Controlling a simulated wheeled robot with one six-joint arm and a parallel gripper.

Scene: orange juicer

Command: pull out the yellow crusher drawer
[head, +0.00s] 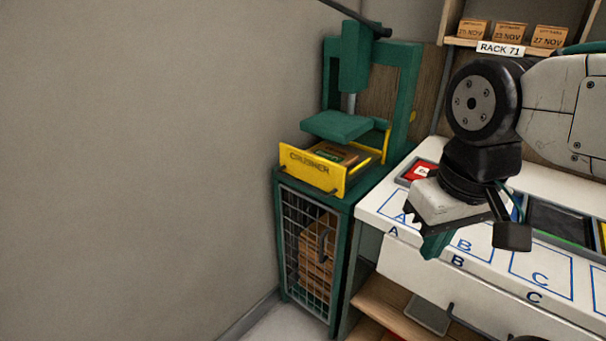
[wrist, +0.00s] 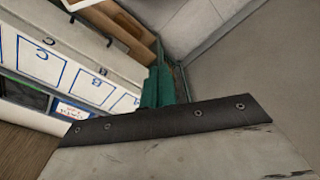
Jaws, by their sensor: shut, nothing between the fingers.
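The yellow crusher drawer (head: 312,170) is at the left of the head view, in the green press (head: 348,75) on top of a green cage cabinet. Its front, lettered CRUSHER, stands forward of the press plate, so the drawer is at least partly out. A brown box with a green mark (head: 337,153) lies in it. My gripper (head: 435,244) is to the right of the drawer and apart from it, over the front edge of the white counter. Its green fingers are together and empty; they also show in the wrist view (wrist: 157,88). The drawer is not seen in the wrist view.
The white counter (head: 480,282) has marked squares A, B and C and a red tray (head: 418,171) behind. The cage cabinet (head: 308,250) holds stacked brown boxes. Small boxes stand on the rack shelf (head: 500,47). A bare wall is left of the press.

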